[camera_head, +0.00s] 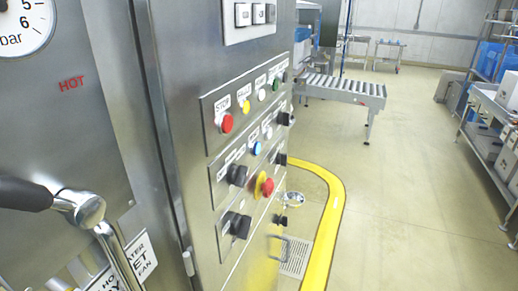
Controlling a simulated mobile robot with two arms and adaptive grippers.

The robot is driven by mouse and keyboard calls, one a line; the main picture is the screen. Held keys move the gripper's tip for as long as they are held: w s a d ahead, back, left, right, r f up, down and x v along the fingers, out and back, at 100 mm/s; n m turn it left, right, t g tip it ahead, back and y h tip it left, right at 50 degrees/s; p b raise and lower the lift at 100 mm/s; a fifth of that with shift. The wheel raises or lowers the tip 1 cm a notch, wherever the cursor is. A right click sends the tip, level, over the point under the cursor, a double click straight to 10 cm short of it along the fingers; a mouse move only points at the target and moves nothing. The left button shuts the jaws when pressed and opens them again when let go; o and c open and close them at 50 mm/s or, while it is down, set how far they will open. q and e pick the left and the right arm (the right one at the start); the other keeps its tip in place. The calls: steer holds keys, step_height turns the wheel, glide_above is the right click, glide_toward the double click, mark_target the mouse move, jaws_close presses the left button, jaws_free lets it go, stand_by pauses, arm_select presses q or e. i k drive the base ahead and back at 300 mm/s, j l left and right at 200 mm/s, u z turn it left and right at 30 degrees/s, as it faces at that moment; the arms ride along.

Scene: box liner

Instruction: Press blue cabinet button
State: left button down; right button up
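The steel cabinet (182,60) fills the left and middle of the head view, its front seen at a slant. A small round blue button (257,148) sits on the middle control panel, above the red and yellow emergency stop button (264,185) and right of a black rotary switch (237,175). The blue button is uncovered in this view. The upper panel has a red button (227,123), a yellow button (245,107) and a white button (262,95). Neither of my grippers is in view, so nothing of mine shows near the button.
A black-tipped metal lever (85,208) juts out at the lower left, below a pressure gauge (22,22). A roller conveyor (340,88) stands behind the cabinet. A yellow curb (328,215) runs along the floor. Shelving (485,130) stands at right; the floor between is clear.

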mark_target(257, 150)
steer(key=k+l, duration=0.1)
steer(key=l, duration=0.9)
steer(key=k+l+u, duration=0.1)
steer(key=l, duration=0.45)
steer(key=k, duration=0.05)
